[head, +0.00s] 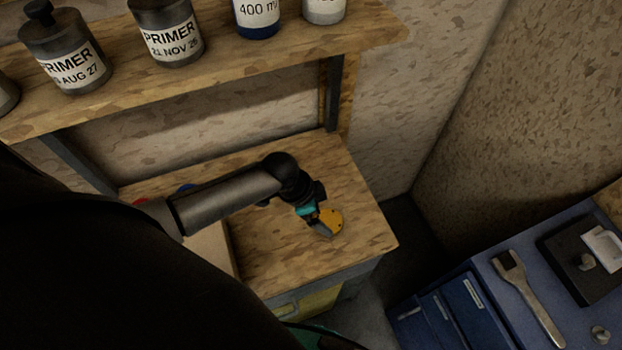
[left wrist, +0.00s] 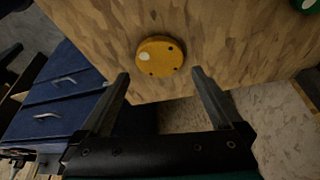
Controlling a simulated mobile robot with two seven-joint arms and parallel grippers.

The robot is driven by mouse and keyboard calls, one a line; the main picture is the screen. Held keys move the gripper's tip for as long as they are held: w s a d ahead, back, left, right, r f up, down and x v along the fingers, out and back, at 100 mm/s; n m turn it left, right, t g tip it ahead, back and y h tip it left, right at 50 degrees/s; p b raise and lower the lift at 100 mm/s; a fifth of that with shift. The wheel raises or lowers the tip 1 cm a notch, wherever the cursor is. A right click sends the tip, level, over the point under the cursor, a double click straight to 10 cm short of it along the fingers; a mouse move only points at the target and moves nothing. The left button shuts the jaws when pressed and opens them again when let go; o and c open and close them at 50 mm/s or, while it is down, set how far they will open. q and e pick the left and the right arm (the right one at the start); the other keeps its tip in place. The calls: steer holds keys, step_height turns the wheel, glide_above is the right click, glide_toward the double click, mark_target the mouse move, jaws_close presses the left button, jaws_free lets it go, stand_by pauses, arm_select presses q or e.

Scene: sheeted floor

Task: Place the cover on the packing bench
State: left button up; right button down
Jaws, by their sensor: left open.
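The cover appears as a yellow-orange round disc (head: 333,219) with small dark holes and a pale spot. It lies flat on the wooden top of the packing bench (head: 350,250), near the right end. In the left wrist view the disc (left wrist: 160,57) is just beyond and between the fingertips, near the bench edge. My left gripper (head: 320,225) is open at the disc, fingers apart with nothing held; it also shows in the left wrist view (left wrist: 161,74). In the head view the gripper partly hides the disc. My right gripper is not seen.
A shelf (head: 290,50) with several labelled containers hangs above the bench. A blue drawer cabinet (head: 490,270) stands to the right, carrying a brush (head: 528,295) and a black box (head: 570,275). A gap separates it from the bench. Bare bench surrounds the disc.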

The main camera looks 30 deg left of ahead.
arm_select(q)
steer(key=p+v, duration=0.1)
steer(key=v, duration=0.7)
